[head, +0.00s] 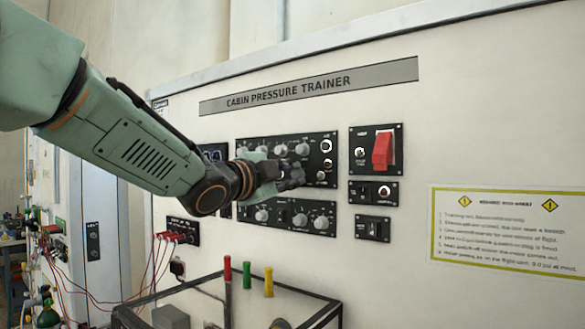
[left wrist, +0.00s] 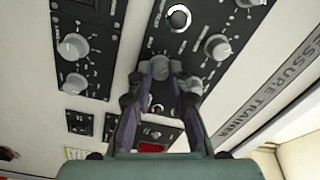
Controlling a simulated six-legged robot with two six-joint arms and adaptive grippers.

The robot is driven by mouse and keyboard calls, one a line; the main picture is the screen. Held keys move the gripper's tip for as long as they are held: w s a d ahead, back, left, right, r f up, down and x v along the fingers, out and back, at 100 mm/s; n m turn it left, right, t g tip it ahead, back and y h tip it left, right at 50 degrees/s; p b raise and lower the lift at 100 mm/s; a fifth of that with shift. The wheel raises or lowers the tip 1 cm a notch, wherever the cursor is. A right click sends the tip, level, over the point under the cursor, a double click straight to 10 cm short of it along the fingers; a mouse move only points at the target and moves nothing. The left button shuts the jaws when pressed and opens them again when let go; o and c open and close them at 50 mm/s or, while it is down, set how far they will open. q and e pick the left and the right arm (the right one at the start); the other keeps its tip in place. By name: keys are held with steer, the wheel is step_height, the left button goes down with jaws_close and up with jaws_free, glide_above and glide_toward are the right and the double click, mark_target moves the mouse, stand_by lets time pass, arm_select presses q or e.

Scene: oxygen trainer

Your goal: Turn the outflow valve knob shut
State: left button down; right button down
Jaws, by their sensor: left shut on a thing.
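The cabin pressure trainer's upper black panel (head: 328,157) carries several grey knobs, and its labels are too small to read. My left gripper (head: 291,177) is at the lower part of this panel and hides what is behind it in the head view. In the left wrist view my left gripper (left wrist: 166,84) has its two dark fingers on either side of a round grey knob (left wrist: 160,66), shut on it. I cannot read a label that says this is the outflow valve knob. My right gripper is not in view.
A lower panel (head: 283,228) with knobs sits just below my gripper. A red switch (head: 383,150) and small switch panels are to the right. A dark-framed box (head: 190,290) with coloured handles stands in front, below my arm. Red cables (head: 160,250) hang at the left.

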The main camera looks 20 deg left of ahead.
arm_select(q)
steer(key=n+p, duration=0.1)
steer(key=n, duration=0.4)
steer(key=shift+f+n+p, duration=0.2)
steer(key=shift+n+p, duration=0.1)
steer(key=shift+n, duration=0.1)
steer(key=n, duration=1)
steer(key=shift+a+f, duration=0.1)
steer(key=shift+f, duration=0.15)
steer(key=shift+n+g+y, duration=0.3)
steer(key=c, duration=1.6)
jaws_free()
steer(key=shift+c, duration=0.2)
steer(key=o, duration=0.4)
steer(key=shift+s+r, duration=0.25)
steer(key=shift+r, duration=0.05)
